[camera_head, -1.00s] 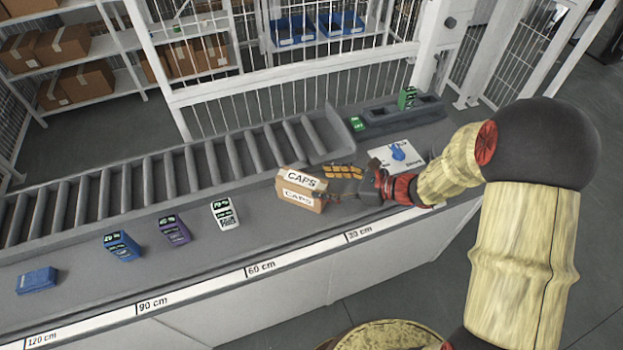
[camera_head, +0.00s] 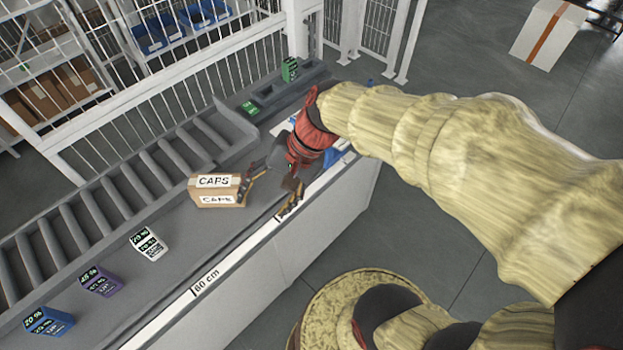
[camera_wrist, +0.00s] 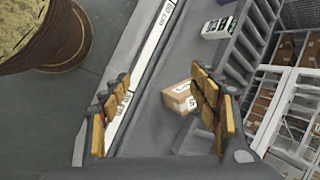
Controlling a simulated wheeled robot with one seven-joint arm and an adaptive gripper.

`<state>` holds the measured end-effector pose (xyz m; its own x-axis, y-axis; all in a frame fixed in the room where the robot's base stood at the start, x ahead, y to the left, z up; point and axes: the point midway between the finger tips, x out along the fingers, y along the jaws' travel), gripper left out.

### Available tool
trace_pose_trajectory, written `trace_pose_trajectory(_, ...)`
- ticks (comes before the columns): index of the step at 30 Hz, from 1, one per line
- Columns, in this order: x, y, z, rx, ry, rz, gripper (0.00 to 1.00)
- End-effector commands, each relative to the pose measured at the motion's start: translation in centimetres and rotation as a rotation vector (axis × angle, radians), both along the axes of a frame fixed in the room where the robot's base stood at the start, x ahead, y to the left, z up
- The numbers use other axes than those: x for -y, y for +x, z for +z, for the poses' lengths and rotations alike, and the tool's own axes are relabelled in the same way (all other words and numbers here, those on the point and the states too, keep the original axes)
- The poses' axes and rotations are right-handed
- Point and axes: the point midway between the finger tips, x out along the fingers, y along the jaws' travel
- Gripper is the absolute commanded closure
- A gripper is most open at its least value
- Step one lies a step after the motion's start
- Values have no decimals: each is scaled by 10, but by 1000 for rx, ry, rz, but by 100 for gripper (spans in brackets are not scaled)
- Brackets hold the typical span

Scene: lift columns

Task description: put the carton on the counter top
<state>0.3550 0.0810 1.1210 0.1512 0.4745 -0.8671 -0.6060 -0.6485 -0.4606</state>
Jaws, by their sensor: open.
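The carton (camera_head: 217,190), a small brown box with white CAPS labels, sits upright on the grey counter top (camera_head: 180,268), beside the rollers. My gripper (camera_head: 268,192) is open just right of the carton, its fingers spread wide and empty. One finger is close to the carton's right side; the other hangs near the counter's front edge. In the wrist view the carton (camera_wrist: 181,97) lies just inside the right finger, and the space between the fingers (camera_wrist: 160,115) is otherwise empty. I cannot tell whether the near finger touches the carton.
White (camera_head: 149,243), purple (camera_head: 100,281) and blue (camera_head: 48,321) boxes stand on the counter to the left. A roller track (camera_head: 110,200) runs along the back. A grey tray with green boxes (camera_head: 290,69) is at the far end. A white carton (camera_head: 548,33) stands on the floor.

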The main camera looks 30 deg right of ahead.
Motion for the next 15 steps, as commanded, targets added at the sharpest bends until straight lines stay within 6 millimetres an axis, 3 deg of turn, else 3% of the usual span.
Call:
trace_pose_trajectory(3,25,-30,29,200,-256,227,38)
trace_pose_trajectory(6,48,-45,49,329,-442,371,38)
trace_pose_trajectory(10,69,-56,69,438,-609,489,38)
trace_pose_trajectory(15,80,-59,78,483,-690,540,38)
